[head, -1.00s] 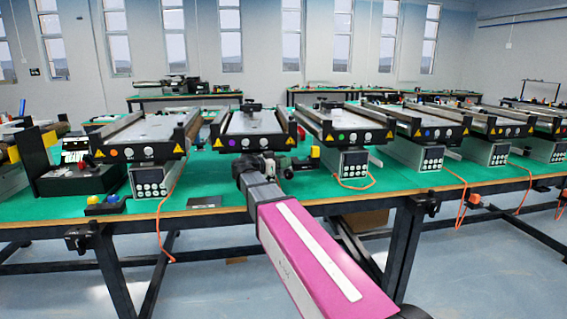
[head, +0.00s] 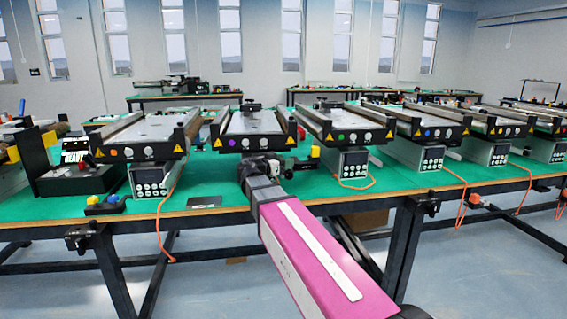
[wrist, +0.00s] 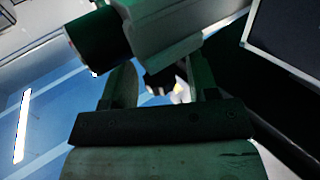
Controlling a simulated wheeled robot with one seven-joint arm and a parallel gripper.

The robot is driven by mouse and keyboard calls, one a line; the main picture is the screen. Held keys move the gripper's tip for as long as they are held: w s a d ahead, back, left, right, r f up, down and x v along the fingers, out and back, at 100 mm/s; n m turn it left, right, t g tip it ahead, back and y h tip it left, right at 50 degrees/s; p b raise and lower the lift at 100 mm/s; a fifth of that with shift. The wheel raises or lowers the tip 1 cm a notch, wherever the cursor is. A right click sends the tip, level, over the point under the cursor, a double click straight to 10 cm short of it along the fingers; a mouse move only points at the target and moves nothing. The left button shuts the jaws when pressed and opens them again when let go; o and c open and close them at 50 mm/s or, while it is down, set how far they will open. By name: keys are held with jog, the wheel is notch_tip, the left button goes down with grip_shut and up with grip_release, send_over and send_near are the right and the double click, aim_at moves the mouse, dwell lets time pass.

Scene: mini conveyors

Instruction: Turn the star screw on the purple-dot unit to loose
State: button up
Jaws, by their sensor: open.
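The purple-dot unit (head: 253,143) is the second conveyor from the left in the head view, with a purple dot on its black front panel. My gripper (head: 262,165) is just below that panel, at the front of the unit. In the wrist view my gripper (wrist: 161,80) has its two fingers apart. A small dark part with a pale spot shows between or beyond them; I cannot tell if it is the star screw. A grey-green block with a dark round end (wrist: 125,38) lies close across the fingers' far side. The star screw is not clearly visible in the head view.
A green-dot unit (head: 340,136) stands to the right and another conveyor unit (head: 140,152) to the left. A small box with blue and yellow knobs (head: 106,204) and a dark plate (head: 204,202) lie near the table's front edge. An orange cable (head: 163,225) hangs at left.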

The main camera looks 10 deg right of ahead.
jog(key=v, duration=1)
jog(key=shift+s+a, duration=0.25)
jog(key=shift+a, duration=0.05)
